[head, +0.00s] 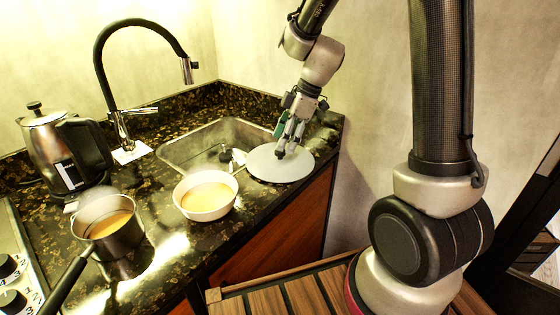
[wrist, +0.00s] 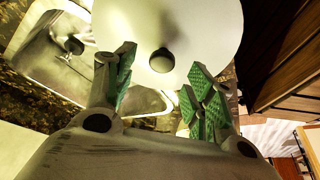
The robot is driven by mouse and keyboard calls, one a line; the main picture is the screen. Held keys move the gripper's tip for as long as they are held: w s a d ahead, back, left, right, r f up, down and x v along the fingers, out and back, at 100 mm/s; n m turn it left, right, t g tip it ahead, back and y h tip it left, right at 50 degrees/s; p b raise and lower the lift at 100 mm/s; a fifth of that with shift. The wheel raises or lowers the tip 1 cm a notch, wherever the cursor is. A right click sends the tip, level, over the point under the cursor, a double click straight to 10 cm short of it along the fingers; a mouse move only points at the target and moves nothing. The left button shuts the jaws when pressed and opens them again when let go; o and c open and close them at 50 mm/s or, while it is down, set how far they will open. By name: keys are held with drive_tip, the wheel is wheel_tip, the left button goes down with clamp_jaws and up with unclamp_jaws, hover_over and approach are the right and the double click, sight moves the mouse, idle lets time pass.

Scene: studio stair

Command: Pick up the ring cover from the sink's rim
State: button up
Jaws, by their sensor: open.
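The ring cover (head: 267,168) is a pale round disc lying flat over the right end of the sink's rim (head: 171,153). In the wrist view the cover (wrist: 205,25) fills the top middle, with a dark round knob at its centre. My gripper (head: 283,152) is over the cover in the head view and hides part of it. In the wrist view my gripper (wrist: 160,85) is open and empty. Its green-padded fingers stand left and right of the knob's line, with the knob just beyond the gap. I cannot tell whether a finger touches the cover.
A white bowl of orange-brown liquid (head: 206,213) stands in front of the sink. A saucepan (head: 125,241), a kettle (head: 42,155) and a tall black faucet (head: 97,70) are to the left. The counter ends close to the cover's right, by the wall.

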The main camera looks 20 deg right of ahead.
sight(280, 157)
drive_tip(key=shift+x, duration=1.6)
clamp_jaws()
